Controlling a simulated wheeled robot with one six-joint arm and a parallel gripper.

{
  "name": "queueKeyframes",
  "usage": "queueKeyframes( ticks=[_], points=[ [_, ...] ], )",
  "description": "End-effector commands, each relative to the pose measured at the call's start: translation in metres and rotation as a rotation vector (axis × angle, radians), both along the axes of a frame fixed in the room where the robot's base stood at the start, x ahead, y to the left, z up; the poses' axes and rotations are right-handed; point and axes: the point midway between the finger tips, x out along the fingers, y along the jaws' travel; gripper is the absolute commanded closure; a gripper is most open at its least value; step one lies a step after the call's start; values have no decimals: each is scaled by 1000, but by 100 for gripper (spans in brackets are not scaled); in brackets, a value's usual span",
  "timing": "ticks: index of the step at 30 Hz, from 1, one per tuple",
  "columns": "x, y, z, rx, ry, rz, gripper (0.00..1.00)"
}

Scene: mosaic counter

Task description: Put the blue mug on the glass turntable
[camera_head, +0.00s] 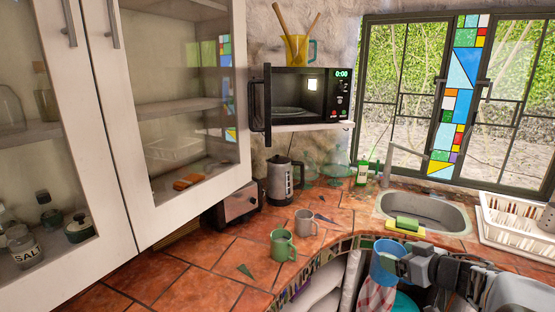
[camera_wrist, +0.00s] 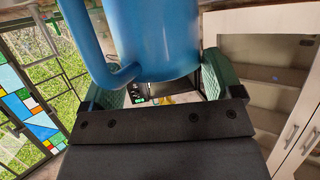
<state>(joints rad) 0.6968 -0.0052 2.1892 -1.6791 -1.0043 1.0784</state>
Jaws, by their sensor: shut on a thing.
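The blue mug (camera_head: 382,258) is held by my gripper (camera_head: 396,264) in front of the counter's curved edge, low in the head view. In the wrist view the blue mug (camera_wrist: 160,38) fills the top middle, with its handle at left. The green-padded fingers of my gripper (camera_wrist: 160,82) are shut on it, one on each side. The glass turntable (camera_head: 290,110) lies inside the black microwave (camera_head: 318,98), whose door (camera_head: 267,104) is swung open at left. The turntable looks empty. Part of the microwave shows beneath the mug in the wrist view.
The microwave sits on a wall shelf (camera_head: 318,127), with a yellow jug (camera_head: 297,50) of utensils on top. Below are a kettle (camera_head: 280,182), toaster (camera_head: 236,204), green mug (camera_head: 283,246) and grey mug (camera_head: 305,223). A glass-door cabinet (camera_head: 185,110) stands left; a sink (camera_head: 425,212) lies right.

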Motion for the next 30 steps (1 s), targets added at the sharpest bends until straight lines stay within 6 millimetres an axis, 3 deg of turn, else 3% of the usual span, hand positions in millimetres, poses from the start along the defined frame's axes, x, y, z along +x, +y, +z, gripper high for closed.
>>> queueKeyframes(
  ticks=[4,10,20,30],
  points=[
    [13,-12,21,-5,-7,-67,74],
    [37,-21,14,1,-1,-189,74],
    [69,-16,-32,3,2,-357,74],
    [89,9,-110,6,8,-499,74]
  ],
)
